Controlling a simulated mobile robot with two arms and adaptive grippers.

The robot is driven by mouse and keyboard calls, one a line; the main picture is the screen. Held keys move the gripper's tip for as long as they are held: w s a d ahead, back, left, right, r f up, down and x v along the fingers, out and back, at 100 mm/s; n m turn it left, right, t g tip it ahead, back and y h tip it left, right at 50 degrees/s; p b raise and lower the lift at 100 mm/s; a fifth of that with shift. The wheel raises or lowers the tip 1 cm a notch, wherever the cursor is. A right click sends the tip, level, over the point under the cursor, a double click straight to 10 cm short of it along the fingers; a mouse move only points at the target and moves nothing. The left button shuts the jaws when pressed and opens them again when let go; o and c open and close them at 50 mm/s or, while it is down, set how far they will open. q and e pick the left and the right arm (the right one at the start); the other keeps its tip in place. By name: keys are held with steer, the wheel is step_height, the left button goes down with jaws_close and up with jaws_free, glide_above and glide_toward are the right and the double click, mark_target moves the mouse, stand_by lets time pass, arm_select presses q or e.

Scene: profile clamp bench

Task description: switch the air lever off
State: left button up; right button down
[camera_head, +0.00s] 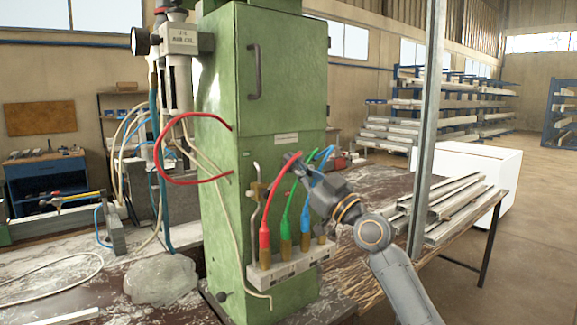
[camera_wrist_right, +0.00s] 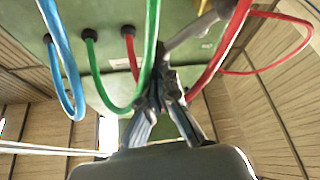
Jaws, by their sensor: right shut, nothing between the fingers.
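A brass valve fitting (camera_head: 257,190) sits on a thin grey pipe on the front of the green cabinet (camera_head: 285,85). I cannot clearly make out the air lever's handle or its position in the head view. In the right wrist view a grey bar (camera_wrist_right: 196,36) runs up and right from close to the fingertips; I cannot tell whether it is the lever. My right gripper (camera_head: 293,159) is shut and empty, in front of the cabinet, above and right of the brass fitting. It also shows in the wrist view (camera_wrist_right: 165,88), among the hoses. My left gripper is not in view.
Red (camera_head: 265,238), green (camera_head: 285,215) and blue (camera_head: 306,215) hoses rise from a grey connector block (camera_head: 290,268) close around my right gripper. A steel post (camera_head: 428,130) stands to the right. Metal profiles (camera_head: 455,208) lie on the bench behind it.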

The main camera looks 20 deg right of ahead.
step_height(320, 180, down, 5)
steer(key=w+d+m+t+h+p, duration=0.1)
steer(key=d+m+t+h+p, duration=0.1)
steer(key=m+h+p, duration=0.6)
steer(key=shift+d+f+m+p, duration=0.2)
steer(key=shift+d+m+p, duration=0.25)
steer(key=shift+m, duration=2.35)
steer(key=shift+a, duration=0.1)
steer(key=shift+r, duration=0.1)
